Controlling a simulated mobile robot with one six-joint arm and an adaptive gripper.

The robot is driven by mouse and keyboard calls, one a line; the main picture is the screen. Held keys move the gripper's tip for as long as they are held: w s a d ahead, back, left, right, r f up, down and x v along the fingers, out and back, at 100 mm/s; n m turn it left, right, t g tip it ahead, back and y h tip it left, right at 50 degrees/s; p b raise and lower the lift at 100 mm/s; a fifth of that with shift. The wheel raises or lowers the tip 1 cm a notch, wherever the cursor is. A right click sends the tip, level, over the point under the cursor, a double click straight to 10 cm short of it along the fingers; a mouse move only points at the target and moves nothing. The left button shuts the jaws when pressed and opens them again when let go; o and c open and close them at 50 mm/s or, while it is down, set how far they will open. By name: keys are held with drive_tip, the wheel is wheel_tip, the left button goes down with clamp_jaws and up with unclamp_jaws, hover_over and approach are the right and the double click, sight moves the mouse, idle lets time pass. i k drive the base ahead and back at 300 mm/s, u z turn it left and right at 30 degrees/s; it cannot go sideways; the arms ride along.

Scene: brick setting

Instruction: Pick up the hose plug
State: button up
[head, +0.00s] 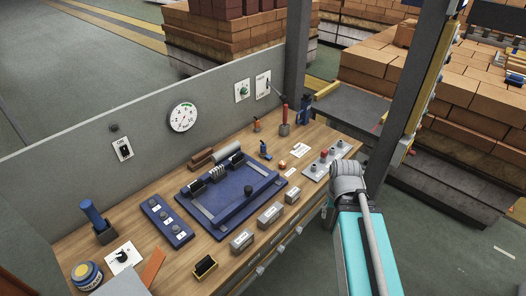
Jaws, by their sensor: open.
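I cannot tell for sure which item is the hose plug. Small candidates on the wooden bench (222,252) are a tan-orange piece (282,165) right of the blue fixture, a dark round knob (248,190) on the blue fixture (230,205), and a black round piece (121,256) on a white card at the front left. My arm shows at the lower right, beside the bench's right front edge. No gripper fingers are visible, and nothing held can be seen.
A grey panel with a round gauge (183,117) and switches backs the bench. Grey labelled blocks (270,213) line the front. A blue three-button strip (167,222) lies left of the fixture. A dark post (298,55) rises behind; brick stacks (225,40) stand beyond.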

sight(263, 146)
drive_tip(key=u, duration=0.1)
drive_tip(key=i, duration=1.15)
drive_tip(key=u, duration=0.15)
